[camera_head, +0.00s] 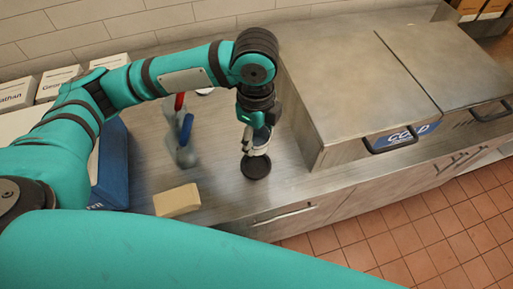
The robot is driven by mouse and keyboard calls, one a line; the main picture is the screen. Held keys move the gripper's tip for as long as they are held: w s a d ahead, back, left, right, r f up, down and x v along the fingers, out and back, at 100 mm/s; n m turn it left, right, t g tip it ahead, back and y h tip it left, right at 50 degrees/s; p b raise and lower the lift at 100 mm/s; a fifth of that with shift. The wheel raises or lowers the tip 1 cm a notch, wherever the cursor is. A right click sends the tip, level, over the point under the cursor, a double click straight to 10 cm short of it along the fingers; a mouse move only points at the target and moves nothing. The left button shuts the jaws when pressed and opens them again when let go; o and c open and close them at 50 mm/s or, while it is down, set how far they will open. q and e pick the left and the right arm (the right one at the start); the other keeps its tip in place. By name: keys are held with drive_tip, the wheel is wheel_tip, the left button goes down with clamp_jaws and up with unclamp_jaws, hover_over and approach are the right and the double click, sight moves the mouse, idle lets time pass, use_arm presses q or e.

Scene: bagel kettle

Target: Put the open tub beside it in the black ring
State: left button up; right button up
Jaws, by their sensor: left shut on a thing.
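A black ring (256,168) lies flat on the steel counter near its front edge. My left gripper (257,146) points down just above and behind the ring. It is shut on a small pale tub (259,150), mostly covered by the fingers. The tub appears over the back part of the ring; I cannot tell whether it touches it. My right gripper is not in view.
A tan block (177,200) lies on the counter (222,195) to the left. A red and blue tool-like object (183,135) stands behind it. A steel cold unit (365,80) stands close on the right. A blue container (112,165) is at the left.

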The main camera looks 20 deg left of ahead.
sight(256, 152)
use_arm(q)
drive_tip(key=f, duration=0.2)
drive_tip(key=s+f, duration=0.1)
drive_tip(key=f, duration=0.1)
drive_tip(key=shift+s+d+f, duration=0.1)
drive_tip(key=shift+s+f, duration=0.05)
drive_tip(key=shift+f, duration=0.45)
drive_tip(key=f, duration=0.3)
drive_tip(key=shift+w+p, duration=0.2)
drive_tip(key=shift+p, duration=0.15)
drive_tip(key=o, duration=0.6)
drive_tip(key=shift+f, duration=0.15)
drive_tip(key=shift+o, duration=1.4)
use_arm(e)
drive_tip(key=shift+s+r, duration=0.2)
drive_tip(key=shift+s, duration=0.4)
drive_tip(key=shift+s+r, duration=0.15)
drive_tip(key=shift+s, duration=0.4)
use_arm(q)
wheel_tip(256, 152, up, 12)
drive_tip(key=shift+r+b, duration=0.15)
drive_tip(key=shift+b, duration=0.45)
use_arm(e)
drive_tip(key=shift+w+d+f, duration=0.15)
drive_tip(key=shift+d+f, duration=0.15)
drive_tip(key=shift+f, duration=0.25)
